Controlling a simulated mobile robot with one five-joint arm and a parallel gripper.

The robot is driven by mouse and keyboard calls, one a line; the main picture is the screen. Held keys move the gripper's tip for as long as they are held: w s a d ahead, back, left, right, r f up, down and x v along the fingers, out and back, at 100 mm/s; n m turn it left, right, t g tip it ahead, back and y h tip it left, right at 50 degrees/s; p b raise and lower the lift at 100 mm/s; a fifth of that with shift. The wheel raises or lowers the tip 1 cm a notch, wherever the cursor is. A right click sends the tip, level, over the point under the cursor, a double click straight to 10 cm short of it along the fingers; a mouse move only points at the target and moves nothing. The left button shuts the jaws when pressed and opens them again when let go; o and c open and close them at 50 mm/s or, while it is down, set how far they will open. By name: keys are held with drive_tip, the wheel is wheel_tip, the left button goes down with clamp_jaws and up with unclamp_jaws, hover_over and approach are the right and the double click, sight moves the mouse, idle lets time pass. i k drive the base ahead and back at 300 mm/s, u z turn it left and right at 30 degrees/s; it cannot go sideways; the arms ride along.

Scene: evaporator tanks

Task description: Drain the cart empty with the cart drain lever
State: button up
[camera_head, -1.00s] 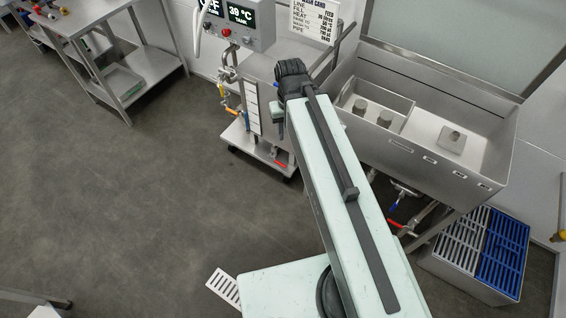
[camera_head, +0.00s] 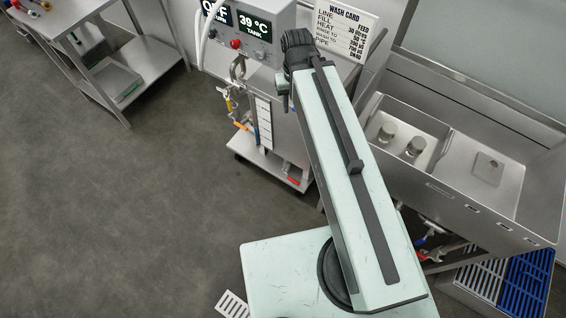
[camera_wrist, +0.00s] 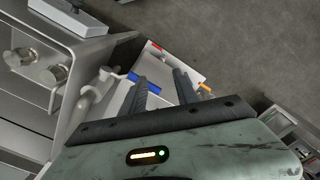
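The steel cart (camera_head: 285,140) stands on a low wheeled base, with a control box (camera_head: 250,35) on top reading 39 °C. On its front are an orange lever (camera_head: 240,126) and a blue lever (camera_head: 255,136); a red lever (camera_head: 293,180) sits low at the base. Which one is the drain lever I cannot read. In the wrist view the red (camera_wrist: 156,46), blue (camera_wrist: 145,77) and orange (camera_wrist: 204,87) levers show beyond my gripper (camera_wrist: 160,78).
A steel sink (camera_head: 480,205) stands right of the cart, with a valve and pipes below. A blue and grey slatted bin (camera_head: 527,280) is at lower right. A steel table (camera_head: 130,75) is at upper left. The grey floor (camera_head: 110,210) to the left is clear.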

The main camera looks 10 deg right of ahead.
sight(289, 179)
drive_tip(key=k, duration=0.45)
drive_tip(key=z, duration=1.75)
drive_tip(key=k, duration=0.95)
drive_tip(key=u, duration=2.2)
drive_tip(key=i, duration=1)
drive_tip(key=z, duration=0.05)
